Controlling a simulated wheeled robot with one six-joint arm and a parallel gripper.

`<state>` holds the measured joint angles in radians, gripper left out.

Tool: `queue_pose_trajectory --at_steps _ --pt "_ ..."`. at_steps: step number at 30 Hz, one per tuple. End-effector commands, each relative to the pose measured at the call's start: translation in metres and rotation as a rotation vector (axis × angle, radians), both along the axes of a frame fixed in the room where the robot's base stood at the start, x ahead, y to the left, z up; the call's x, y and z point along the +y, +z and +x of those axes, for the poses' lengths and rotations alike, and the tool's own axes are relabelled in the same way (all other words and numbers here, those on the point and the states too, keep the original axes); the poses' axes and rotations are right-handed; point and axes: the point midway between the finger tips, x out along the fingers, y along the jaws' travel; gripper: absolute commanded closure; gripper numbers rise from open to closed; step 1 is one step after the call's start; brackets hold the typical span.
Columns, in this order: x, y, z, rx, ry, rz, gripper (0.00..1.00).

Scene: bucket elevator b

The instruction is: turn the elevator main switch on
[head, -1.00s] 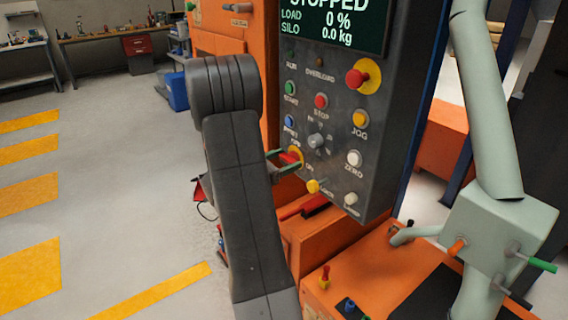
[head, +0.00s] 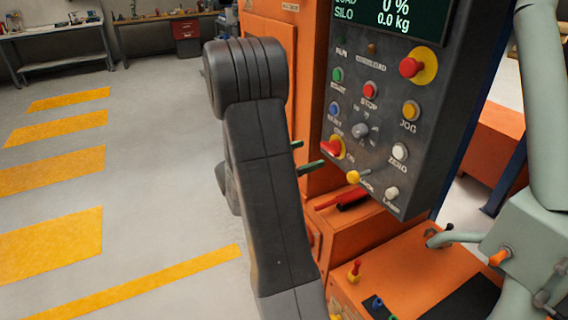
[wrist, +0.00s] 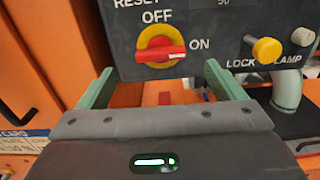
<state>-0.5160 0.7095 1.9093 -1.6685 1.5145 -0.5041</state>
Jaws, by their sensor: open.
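The main switch (wrist: 160,52) is a red bar handle on a yellow disc, with OFF above it and ON to its right. In the wrist view its handle lies level, its right end toward ON. In the head view the switch (head: 333,148) sits low on the dark panel, its lower left part by my fingers. My gripper (head: 312,154) is open and empty, its green fingertips just short of the panel. In the wrist view my gripper (wrist: 158,68) has a finger either side of the switch and slightly below it, not touching the handle.
The yellow lock knob (wrist: 267,50) and white lamp knob (wrist: 302,37) are right of the switch. A red emergency button (head: 411,67) and a selector (head: 361,130) are higher on the panel. An orange ledge (head: 400,262) lies below. Open floor is at left.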

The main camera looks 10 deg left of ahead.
Motion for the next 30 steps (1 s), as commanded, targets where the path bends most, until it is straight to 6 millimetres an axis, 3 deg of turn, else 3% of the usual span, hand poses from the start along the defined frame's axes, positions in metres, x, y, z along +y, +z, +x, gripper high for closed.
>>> queue_pose_trajectory --at_steps 6,12,30 --pt "0.033 -0.001 -0.023 0.0 0.005 0.0 0.11" --pt "0.05 -0.001 -0.036 -0.001 0.003 0.001 0.11" --pt "0.052 0.0 -0.039 0.0 -0.002 0.0 0.11"
